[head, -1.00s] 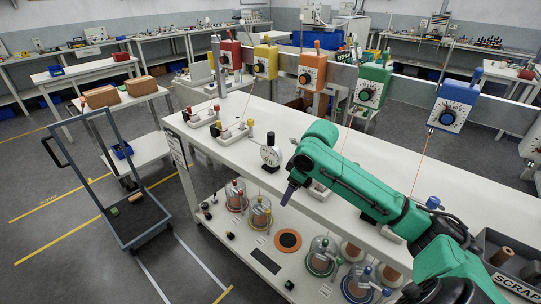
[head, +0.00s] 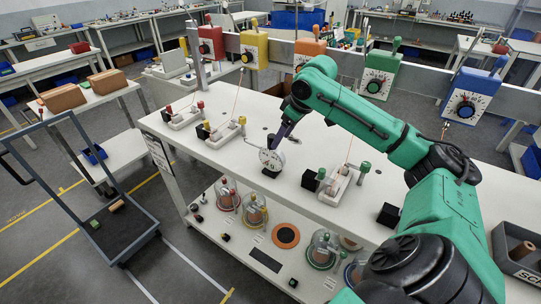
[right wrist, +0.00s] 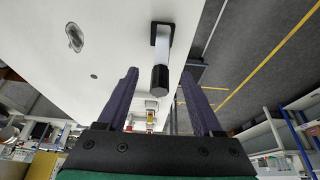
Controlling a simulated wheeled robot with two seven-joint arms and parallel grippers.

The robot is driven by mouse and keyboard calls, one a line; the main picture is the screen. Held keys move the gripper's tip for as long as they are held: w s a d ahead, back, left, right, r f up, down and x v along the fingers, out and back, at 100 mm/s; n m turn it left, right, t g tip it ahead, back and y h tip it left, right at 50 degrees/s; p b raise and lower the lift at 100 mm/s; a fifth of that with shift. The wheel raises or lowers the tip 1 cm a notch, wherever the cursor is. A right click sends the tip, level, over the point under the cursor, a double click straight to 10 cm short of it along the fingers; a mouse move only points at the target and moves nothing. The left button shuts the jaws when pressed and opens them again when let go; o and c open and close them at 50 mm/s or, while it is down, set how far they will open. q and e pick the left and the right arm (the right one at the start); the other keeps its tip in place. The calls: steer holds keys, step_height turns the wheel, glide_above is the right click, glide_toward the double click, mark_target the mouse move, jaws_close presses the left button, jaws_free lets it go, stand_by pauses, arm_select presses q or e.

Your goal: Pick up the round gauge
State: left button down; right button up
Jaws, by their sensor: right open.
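The round gauge (head: 271,160) has a white dial face and a dark base. It stands upright on the near part of the white bench (head: 325,214). My right gripper (head: 280,138) is open and points down just above and behind the gauge's top edge in the head view. In the right wrist view, a narrow grey piece on a black square foot, with a black round end, appears to be the gauge (right wrist: 161,50) seen edge-on. Its black end lies between the open fingertips (right wrist: 159,74); I cannot tell whether they touch it. My left gripper is out of view.
Connector blocks with coloured posts (head: 222,130) stand left of the gauge, and another block (head: 341,180) stands to its right. A row of coloured dial boxes (head: 381,75) hangs from a rail behind. A grey bin (head: 517,245) stands at the right.

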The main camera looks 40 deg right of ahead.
mark_target(271, 153)
steer(key=x, duration=0.3)
steer(key=shift+w, duration=0.25)
steer(key=p+x, duration=0.2)
steer(key=x, duration=0.3)
steer(key=shift+a+f, duration=0.1)
steer(key=shift+f, duration=0.25)
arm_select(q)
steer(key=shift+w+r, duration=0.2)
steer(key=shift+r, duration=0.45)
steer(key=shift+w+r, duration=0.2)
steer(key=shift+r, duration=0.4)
arm_select(e)
jaws_close()
